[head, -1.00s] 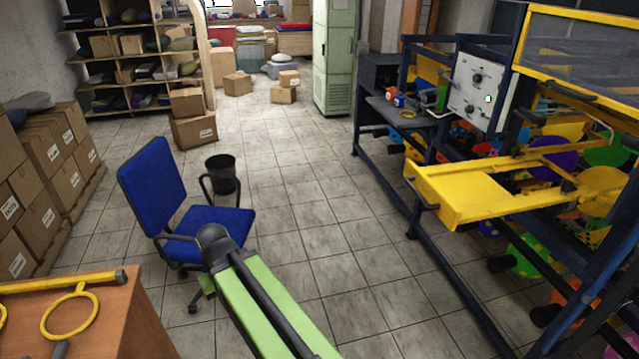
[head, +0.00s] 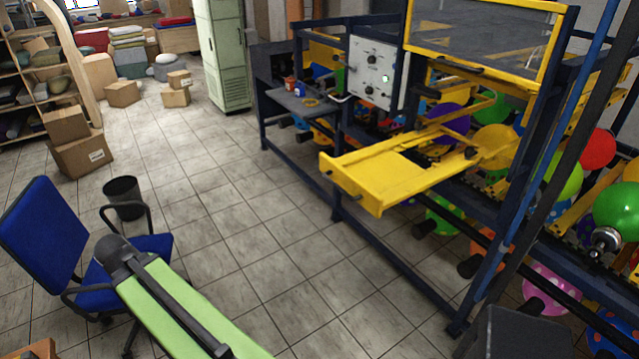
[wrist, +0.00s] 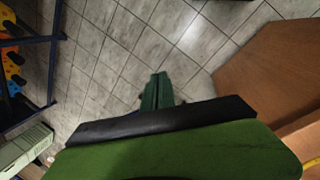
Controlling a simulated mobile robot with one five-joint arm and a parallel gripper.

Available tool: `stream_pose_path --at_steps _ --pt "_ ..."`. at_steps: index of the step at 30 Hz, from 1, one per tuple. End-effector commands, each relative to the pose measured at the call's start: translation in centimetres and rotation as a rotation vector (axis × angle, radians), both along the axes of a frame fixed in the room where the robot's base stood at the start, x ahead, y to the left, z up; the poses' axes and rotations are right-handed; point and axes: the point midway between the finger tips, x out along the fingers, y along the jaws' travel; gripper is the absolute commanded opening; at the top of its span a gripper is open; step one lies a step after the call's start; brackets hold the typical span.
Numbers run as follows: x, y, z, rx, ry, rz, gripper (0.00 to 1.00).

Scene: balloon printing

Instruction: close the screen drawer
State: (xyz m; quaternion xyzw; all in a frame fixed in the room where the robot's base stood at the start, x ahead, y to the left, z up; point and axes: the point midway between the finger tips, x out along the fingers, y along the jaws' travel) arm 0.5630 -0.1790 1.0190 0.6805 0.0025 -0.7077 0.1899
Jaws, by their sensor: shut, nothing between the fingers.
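The yellow screen drawer (head: 376,176) sticks out from the front of the blue-framed printing machine (head: 400,264) in the head view. It is pulled out to the left, over the floor. My green arm reaches into the bottom left of the head view, well to the left of the drawer and apart from it. In the wrist view my gripper (wrist: 157,90) is shut and empty, over the tiled floor. The gripper's fingertips are not clear in the head view. The drawer cannot be made out in the wrist view.
A blue office chair (head: 45,235) stands beside my arm, with a black bin (head: 124,198) behind it. A white control panel (head: 377,72) is on the machine. Balloons (head: 492,146) hang inside it. The tiled floor (head: 235,210) between chair and machine is clear.

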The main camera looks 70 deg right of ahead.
Motion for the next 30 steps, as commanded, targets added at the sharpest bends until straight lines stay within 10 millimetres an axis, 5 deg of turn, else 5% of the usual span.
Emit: stream_pose_path --at_steps 1,3,6,9,12,15,22,30 --pt "-2.1 -6.9 2.9 -0.082 0.055 0.059 0.00" --pt "-5.9 -15.3 5.4 -0.187 0.174 0.177 0.00" --pt "-12.5 -25.0 9.1 -0.282 0.384 0.328 0.00" --pt "-18.7 -31.4 12.1 -0.310 0.581 0.442 0.00" --pt "-23.0 -34.9 14.0 -0.304 0.721 0.518 0.00" --pt "-25.0 -36.4 14.8 -0.294 0.790 0.556 0.00" --pt "-25.5 -37.1 14.0 -0.292 0.803 0.567 0.00" --pt "-27.6 -40.6 10.1 -0.291 0.801 0.564 0.00"
